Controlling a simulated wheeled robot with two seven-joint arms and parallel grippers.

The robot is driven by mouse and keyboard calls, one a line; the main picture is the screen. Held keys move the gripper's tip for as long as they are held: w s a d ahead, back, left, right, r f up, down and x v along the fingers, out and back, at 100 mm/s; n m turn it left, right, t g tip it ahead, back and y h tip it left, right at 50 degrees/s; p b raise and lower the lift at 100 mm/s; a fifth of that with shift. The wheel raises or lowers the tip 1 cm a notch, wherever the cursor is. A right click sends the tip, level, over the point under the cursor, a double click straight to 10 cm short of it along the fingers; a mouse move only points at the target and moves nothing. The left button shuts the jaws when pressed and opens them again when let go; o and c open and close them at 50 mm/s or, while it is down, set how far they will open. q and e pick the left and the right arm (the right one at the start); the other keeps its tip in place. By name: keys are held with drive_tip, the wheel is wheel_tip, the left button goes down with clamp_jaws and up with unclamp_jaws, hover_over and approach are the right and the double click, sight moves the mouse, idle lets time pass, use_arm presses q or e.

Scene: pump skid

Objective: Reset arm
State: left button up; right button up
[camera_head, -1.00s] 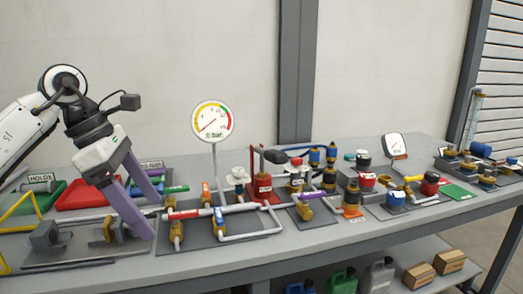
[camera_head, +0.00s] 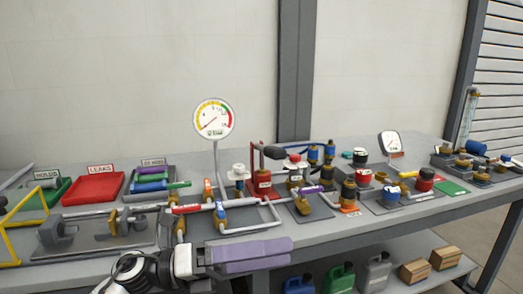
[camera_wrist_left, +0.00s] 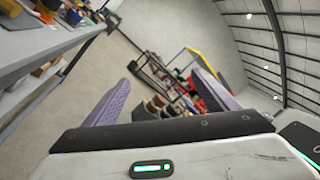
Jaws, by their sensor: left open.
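My left gripper (camera_head: 245,254) is low in the head view, in front of the bench's front edge. Its purple fingers point to the right and hold nothing. In the left wrist view the two purple fingers (camera_wrist_left: 160,98) stand apart with only floor and distant objects between them. The fingers overlap each other in the head view. My right gripper is not in either view.
The grey bench (camera_head: 330,240) carries a pump skid with a dial gauge (camera_head: 214,118), a red LEAKS tray (camera_head: 94,187), a green HOLDS tray (camera_head: 50,192) and several valves. Jugs (camera_head: 340,278) and wooden boxes (camera_head: 445,258) stand on the lower shelf.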

use_arm(q)
drive_tip(key=a+f+n+t+y, duration=0.55)
drive_tip(key=f+n+t, duration=0.3)
drive_tip(key=n, duration=0.55)
drive_tip(key=a+f+n+t+y, duration=0.6)
drive_tip(key=f+n, duration=0.3)
drive_tip(key=n, duration=0.6)
drive_tip(key=s+a+f+n+g+y, duration=0.2)
drive_tip(key=s+f+n, duration=0.3)
drive_tip(key=s+f, duration=0.5)
drive_tip(key=s+a+f+n+g+y, duration=0.3)
drive_tip(key=s+f, duration=0.6)
drive_tip(key=f, duration=0.3)
drive_tip(key=a+n+g, duration=0.1)
drive_tip(key=n+g, duration=0.1)
drive_tip(key=n, duration=0.1)
drive_tip(key=shift+s, duration=0.35)
